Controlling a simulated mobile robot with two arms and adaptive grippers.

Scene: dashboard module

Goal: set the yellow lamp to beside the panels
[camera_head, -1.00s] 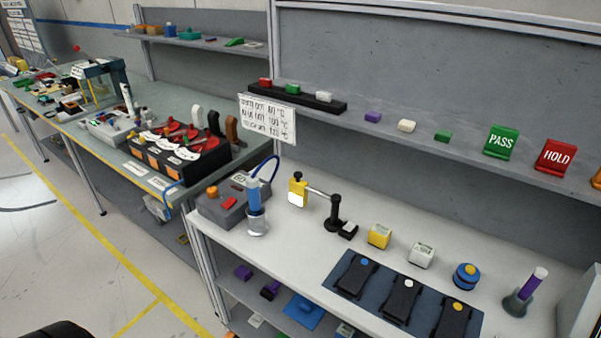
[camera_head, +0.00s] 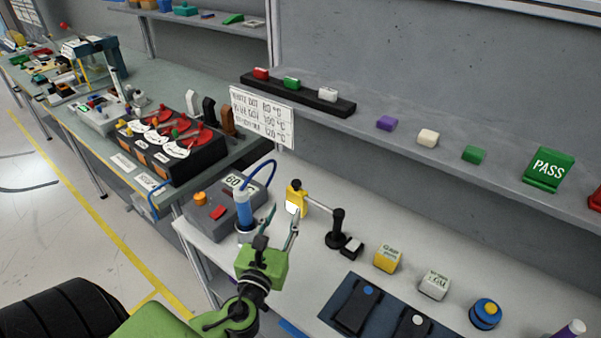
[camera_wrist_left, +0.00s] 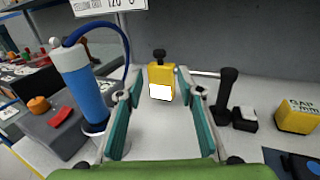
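The yellow lamp (camera_head: 296,196) has a yellow head with a white face and a black knob. A thin rod joins it to a black stand (camera_head: 337,229) on the light bench. In the left wrist view the lamp head (camera_wrist_left: 161,84) appears between and beyond the fingertips. My left gripper (camera_head: 282,212), green with teal fingers, is open and empty in front of the lamp; its fingers (camera_wrist_left: 160,98) are spread wide in the wrist view. Dark panels (camera_head: 357,305) with coloured dots lie on a blue mat (camera_head: 337,327) to the right. My right gripper is not seen.
A grey unit (camera_head: 213,208) with a blue cylinder (camera_head: 244,210) and cable stands close left of the gripper. A yellow block (camera_head: 388,259), a white block (camera_head: 435,286) and a blue round piece (camera_head: 485,314) stand right of the lamp. A shelf (camera_head: 455,175) runs above.

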